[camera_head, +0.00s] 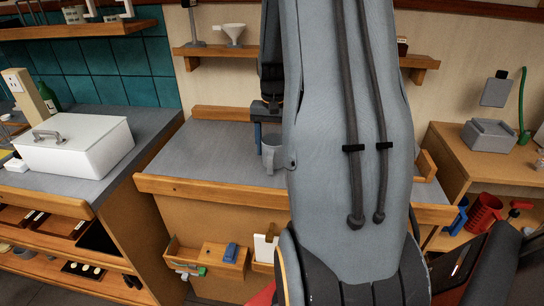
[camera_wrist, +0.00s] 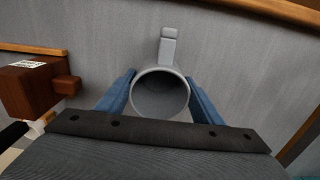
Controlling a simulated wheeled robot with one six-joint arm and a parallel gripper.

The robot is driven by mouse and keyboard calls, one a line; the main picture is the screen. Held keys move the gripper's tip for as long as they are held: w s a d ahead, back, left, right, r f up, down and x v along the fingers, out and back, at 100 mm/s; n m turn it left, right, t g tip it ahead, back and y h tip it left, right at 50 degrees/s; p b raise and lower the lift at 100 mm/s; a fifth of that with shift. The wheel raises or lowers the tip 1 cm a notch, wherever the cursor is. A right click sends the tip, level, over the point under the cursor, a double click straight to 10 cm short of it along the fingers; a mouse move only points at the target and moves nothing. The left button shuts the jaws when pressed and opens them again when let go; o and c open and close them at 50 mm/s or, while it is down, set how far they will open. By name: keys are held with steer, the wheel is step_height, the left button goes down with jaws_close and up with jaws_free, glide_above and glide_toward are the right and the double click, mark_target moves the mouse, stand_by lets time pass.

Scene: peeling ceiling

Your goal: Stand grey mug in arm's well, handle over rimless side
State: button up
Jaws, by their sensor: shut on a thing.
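The grey mug (camera_wrist: 160,94) is between the two blue fingers of my gripper (camera_wrist: 160,98) in the wrist view. My gripper is shut on its sides. The mug's round open mouth faces the wrist camera, and its handle points to the top of the picture, away from my palm. In the head view the mug (camera_head: 269,156) shows beside a blue finger of my gripper (camera_head: 260,138), over the grey worktop (camera_head: 215,143); my arm hides part of this area. I cannot tell if the mug touches the worktop. I cannot surely pick out the arm's well.
The worktop has a wooden front edge (camera_head: 215,190). A wooden bin (camera_head: 184,257) hangs below it, with a blue item (camera_head: 231,252) at its right. A white lidded box (camera_head: 77,146) stands on the left counter. A dark wooden block (camera_wrist: 28,88) is left in the wrist view.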

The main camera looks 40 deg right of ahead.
steer(key=shift+r+p, duration=1.75)
steer(key=shift+r, duration=0.85)
